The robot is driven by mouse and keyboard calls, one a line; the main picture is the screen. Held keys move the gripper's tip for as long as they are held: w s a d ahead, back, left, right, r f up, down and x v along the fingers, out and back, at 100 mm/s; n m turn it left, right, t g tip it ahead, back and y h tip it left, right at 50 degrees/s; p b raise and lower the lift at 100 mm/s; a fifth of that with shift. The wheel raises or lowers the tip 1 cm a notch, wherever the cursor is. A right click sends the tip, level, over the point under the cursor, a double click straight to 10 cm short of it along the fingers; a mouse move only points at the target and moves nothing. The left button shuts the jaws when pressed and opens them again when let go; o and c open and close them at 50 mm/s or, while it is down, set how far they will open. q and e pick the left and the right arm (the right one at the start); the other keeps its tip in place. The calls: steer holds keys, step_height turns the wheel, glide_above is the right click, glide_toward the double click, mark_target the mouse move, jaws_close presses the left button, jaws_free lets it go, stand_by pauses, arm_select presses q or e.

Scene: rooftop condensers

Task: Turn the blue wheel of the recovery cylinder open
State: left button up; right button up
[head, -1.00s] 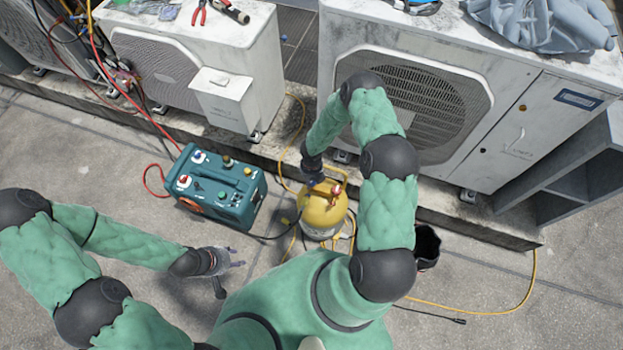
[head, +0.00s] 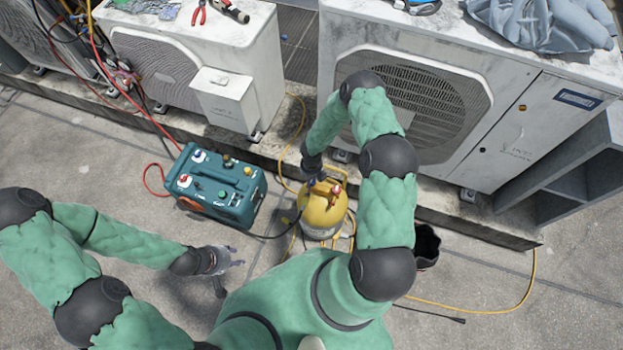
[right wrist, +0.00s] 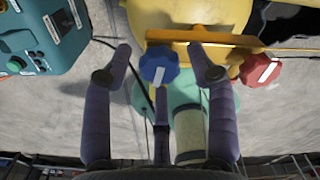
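The yellow recovery cylinder (head: 323,212) stands on the ground in front of the large condenser. Its blue wheel (right wrist: 159,68) shows in the right wrist view, with a white mark on its face. A red wheel (right wrist: 261,70) sits to its right on the same cylinder. My right gripper (right wrist: 162,57) is open, its two fingers on either side of the blue wheel with a visible gap at each side. In the head view my right gripper (head: 316,178) is over the cylinder's top and hides the blue wheel. My left gripper (head: 232,264) is low at the left, empty, its fingers apart.
A teal recovery machine (head: 216,187) stands left of the cylinder. Yellow and black hoses lie on the ground around it. Condensers (head: 420,100) stand behind on a raised kerb. A black bucket (head: 427,246) is to the right. The front left ground is clear.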

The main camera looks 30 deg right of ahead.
steer(key=shift+w+r, duration=0.1)
steer(key=shift+r, duration=0.5)
step_height(320, 180, up, 11)
steer(key=shift+f, duration=0.1)
stand_by(0.6)
